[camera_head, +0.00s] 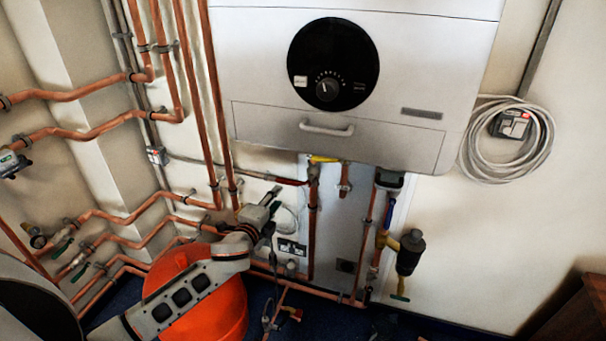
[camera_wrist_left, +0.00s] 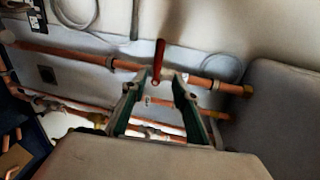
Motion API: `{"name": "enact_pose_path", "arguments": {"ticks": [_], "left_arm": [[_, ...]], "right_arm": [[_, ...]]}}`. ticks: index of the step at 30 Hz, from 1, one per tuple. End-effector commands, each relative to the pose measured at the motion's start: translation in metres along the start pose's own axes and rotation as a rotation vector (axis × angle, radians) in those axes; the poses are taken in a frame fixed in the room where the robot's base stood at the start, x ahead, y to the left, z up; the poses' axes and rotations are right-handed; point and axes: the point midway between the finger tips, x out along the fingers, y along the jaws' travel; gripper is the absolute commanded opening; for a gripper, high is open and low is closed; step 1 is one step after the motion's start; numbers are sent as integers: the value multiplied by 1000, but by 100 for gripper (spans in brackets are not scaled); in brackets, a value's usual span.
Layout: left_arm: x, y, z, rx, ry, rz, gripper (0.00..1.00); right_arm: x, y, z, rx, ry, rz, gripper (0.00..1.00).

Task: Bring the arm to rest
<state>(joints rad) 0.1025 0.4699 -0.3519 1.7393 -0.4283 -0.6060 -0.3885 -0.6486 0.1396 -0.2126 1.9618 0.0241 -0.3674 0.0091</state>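My left arm comes in from the lower left in the head view, and its gripper (camera_head: 270,208) is in front of the copper pipes below the boiler. In the left wrist view the two fingers of my left gripper (camera_wrist_left: 159,84) stand apart with nothing held between them. A red lever handle (camera_wrist_left: 158,60) shows between and beyond the fingertips; contact is not visible. The red handle also shows in the head view (camera_head: 287,181), up and right of the gripper. My right gripper is not in view.
A white boiler (camera_head: 440,70) with a black dial hangs above the pipes. Copper pipes (camera_head: 207,100) line the left wall and run below. A yellow valve with a dark cylinder (camera_head: 410,250) is at right. An orange rounded thing (camera_head: 222,305) is beside my arm.

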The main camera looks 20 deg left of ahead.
Motion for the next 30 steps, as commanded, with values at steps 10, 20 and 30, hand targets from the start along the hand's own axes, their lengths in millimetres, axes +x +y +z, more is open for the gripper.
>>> {"name": "enact_pose_path", "arguments": {"ticks": [10, 20, 30], "left_arm": [[-33, 56, -29, -174, 48, 94, 29], [-183, 198, -108, -871, 67, 404, 29], [-281, 244, -134, -1317, -43, 543, 29]], "right_arm": [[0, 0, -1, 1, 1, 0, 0], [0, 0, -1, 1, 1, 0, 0], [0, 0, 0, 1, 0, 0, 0]]}}
